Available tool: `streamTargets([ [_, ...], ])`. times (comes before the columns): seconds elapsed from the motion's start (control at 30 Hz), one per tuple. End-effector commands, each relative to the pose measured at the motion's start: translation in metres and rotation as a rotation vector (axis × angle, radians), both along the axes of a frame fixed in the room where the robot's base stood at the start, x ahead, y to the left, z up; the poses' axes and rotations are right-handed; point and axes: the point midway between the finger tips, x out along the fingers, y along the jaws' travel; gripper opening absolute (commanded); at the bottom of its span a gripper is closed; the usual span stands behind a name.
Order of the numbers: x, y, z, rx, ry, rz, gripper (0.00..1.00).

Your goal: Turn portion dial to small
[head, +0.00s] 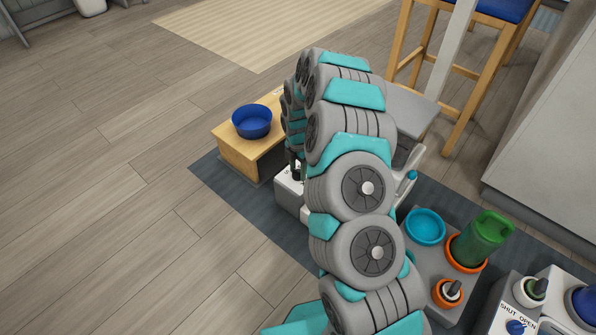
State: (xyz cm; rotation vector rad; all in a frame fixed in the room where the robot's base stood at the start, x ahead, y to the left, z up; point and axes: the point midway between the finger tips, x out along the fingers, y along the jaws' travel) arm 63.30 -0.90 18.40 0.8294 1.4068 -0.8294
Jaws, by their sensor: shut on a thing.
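My gripper (296,166) shows only as a small dark part behind my own arm, pointing down at the top of a white-grey box (289,193). It is shut on the portion dial on that box. The dial itself is hidden by my gripper and arm, so its setting cannot be read. Some small dark marking shows on the box top beside the gripper. My arm covers the right part of the box.
A blue bowl (252,121) sits on a wooden stand (243,148) left of the box. At right are a light blue bowl (425,226), a green cup (482,240) in an orange ring, and a panel marked SHUT and OPEN (516,318). Floor at left is clear.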

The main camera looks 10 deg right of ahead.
Motion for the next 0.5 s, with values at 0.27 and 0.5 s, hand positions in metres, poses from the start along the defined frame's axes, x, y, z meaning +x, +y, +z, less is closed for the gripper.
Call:
streamTargets([
  [0.27, 0.0006, 0.0006, 0.0003, 0.0, -0.002, 0.109, 0.0],
  [0.5, 0.0005, 0.0004, 0.0006, 0.0, -0.001, 0.138, 0.0],
])
